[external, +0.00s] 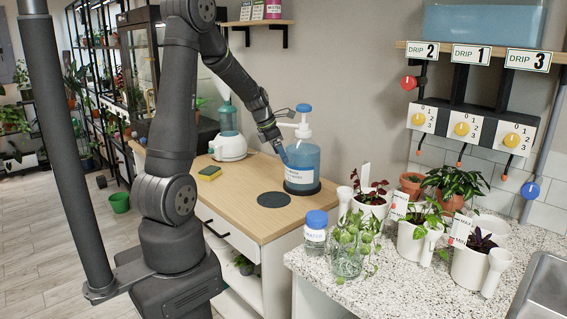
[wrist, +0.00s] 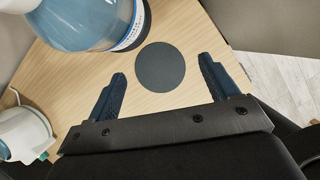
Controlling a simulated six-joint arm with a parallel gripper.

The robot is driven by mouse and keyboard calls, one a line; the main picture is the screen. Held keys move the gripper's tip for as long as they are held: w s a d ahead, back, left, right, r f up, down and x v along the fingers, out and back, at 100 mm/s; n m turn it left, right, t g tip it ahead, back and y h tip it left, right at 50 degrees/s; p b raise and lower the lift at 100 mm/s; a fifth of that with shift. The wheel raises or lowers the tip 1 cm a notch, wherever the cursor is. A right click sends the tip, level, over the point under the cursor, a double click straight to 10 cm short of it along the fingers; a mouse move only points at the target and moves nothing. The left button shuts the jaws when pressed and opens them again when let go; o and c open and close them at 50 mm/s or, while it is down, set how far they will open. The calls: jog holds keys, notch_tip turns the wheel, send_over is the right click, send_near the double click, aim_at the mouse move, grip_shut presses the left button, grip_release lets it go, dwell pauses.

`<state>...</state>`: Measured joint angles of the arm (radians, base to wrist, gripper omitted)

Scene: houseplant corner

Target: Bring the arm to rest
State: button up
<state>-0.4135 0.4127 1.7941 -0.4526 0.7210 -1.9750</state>
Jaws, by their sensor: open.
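My gripper (wrist: 162,92) is open and empty in the wrist view, its two dark blue fingers spread wide above the wooden counter (wrist: 185,22). In the external view my gripper (external: 283,157) hangs beside the blue pump bottle (external: 302,160), at its left. The bottle has a white pump and a blue cap. It stands on a dark base at the counter's right end and shows in the wrist view (wrist: 85,28) at the upper left. I cannot tell whether the gripper touches it. A dark round pad (external: 274,199) lies bare on the counter and shows between the fingertips.
A speckled worktop (external: 390,290) at right holds several potted plants and a blue-capped jar (external: 315,233). Drip valves (external: 462,126) hang above. The counter's front is clear.

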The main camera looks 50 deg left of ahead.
jog(key=w+d+r+m, duration=0.2)
jog(key=w+d+r, duration=0.1)
jog(key=d, duration=0.6)
jog(key=w+d+r+m+g+h, duration=0.1)
jog(key=w+d+r+m, duration=0.1)
jog(key=d, duration=0.7)
jog(key=shift+w+r, duration=0.5)
jog(key=shift+w, duration=0.6)
